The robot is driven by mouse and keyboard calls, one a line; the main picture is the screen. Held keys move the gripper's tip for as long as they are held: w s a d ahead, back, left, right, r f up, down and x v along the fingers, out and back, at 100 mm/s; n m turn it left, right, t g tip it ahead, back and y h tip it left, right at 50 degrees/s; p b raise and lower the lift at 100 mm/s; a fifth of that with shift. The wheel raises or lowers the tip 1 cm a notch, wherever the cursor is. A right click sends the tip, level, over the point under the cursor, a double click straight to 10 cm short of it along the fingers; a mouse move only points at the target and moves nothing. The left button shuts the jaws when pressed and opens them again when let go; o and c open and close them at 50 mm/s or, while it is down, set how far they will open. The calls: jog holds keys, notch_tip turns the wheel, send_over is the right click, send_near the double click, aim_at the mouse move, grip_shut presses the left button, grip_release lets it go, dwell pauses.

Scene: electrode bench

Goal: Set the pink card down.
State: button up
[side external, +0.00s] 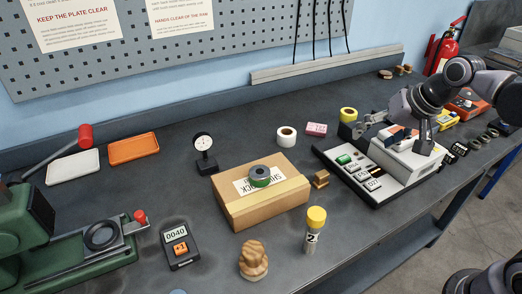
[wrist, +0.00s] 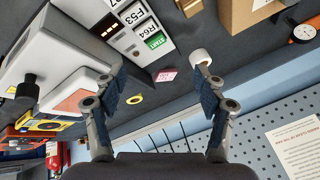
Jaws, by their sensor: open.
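The pink card (side external: 316,129) is a small pink block with print on its face. It rests on the dark bench, between the white tape roll and the yellow roll. In the wrist view the pink card (wrist: 166,75) shows in the gap between my fingers, farther off and not touched. My gripper (side external: 363,127) is open and empty, to the right of the card in the side view, close to the yellow roll and the control box. Both blue-padded fingers of my gripper (wrist: 163,84) are spread apart in the wrist view.
A white tape roll (side external: 286,136) stands just left of the card, and a yellow roll (side external: 348,115) to its right. The control panel (side external: 345,175) with a green START key lies in front of my gripper. A cardboard box (side external: 235,208) stands nearer the front. Bench behind the card is clear.

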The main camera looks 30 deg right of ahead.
jog(key=s+f+n, duration=0.1)
jog(key=s+n, duration=0.1)
jog(key=s+f+n, duration=0.2)
jog(key=s+a+f+n+t, duration=0.1)
jog(key=s+n, duration=0.1)
jog(key=shift+s+f+n, duration=0.15)
jog(key=shift+f+n, duration=0.05)
jog(key=shift+n, duration=0.1)
